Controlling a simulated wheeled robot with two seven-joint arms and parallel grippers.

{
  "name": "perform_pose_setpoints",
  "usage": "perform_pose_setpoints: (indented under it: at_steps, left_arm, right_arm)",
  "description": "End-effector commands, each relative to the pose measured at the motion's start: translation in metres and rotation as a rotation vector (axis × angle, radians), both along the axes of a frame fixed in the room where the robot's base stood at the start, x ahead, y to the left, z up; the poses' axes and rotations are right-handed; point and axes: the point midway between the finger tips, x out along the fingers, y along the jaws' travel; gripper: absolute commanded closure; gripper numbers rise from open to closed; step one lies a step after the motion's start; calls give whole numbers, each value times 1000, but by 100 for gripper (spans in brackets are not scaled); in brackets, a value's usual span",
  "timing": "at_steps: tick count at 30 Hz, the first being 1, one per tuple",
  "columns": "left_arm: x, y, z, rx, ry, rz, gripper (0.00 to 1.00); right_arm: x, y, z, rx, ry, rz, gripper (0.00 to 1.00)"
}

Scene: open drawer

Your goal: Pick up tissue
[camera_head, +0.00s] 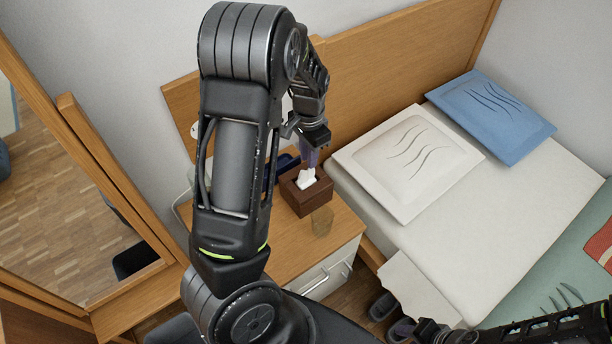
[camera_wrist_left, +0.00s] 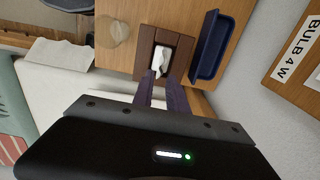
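A brown tissue box (camera_head: 293,203) stands on the wooden bedside cabinet, with a white tissue (camera_head: 306,179) sticking out of its top. The box (camera_wrist_left: 143,50) and the tissue (camera_wrist_left: 162,56) also show in the left wrist view. My left gripper (camera_head: 310,160) points down just above the box. In the left wrist view its two purple fingers (camera_wrist_left: 160,80) are a little apart, with their tips at the near end of the tissue. Contact with the tissue is unclear. My right gripper (camera_head: 401,331) is at the bottom edge of the head view, far from the box; its opening is unclear.
A clear glass (camera_head: 322,221) stands in front of the box, and a dark blue tray (camera_wrist_left: 208,48) lies beside it. The bed with a white pillow (camera_head: 408,160) and a blue pillow (camera_head: 490,115) is to the right. Slippers (camera_head: 382,306) lie on the floor.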

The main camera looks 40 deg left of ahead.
Motion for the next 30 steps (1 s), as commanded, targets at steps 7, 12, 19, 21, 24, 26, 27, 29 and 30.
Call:
perform_pose_setpoints:
  at_steps: [7,12,19,21,24,26,27,29,30]
  left_arm:
    - [0,0,-22,0,1,0,82]
    - [0,0,-21,0,0,-1,82]
    - [-1,1,-33,0,4,1,82]
    - [-1,1,-43,0,5,0,82]
    - [-1,1,-59,-1,5,0,82]
    - [0,1,-66,1,2,0,82]
    - [0,2,-70,1,2,0,82]
    - [1,2,-73,0,0,0,82]
    - [1,2,-73,0,-1,0,82]
  right_arm:
    - [0,0,-1,0,-1,1,64]
    - [0,0,-1,0,-1,1,64]
    - [0,0,1,0,-1,1,64]
    - [0,0,2,0,-1,1,64]
    - [0,0,2,0,-1,1,64]
    - [0,0,2,0,0,1,64]
    - [0,0,2,0,0,1,64]
    - [0,0,2,0,0,1,64]
    - [0,0,2,0,0,1,64]
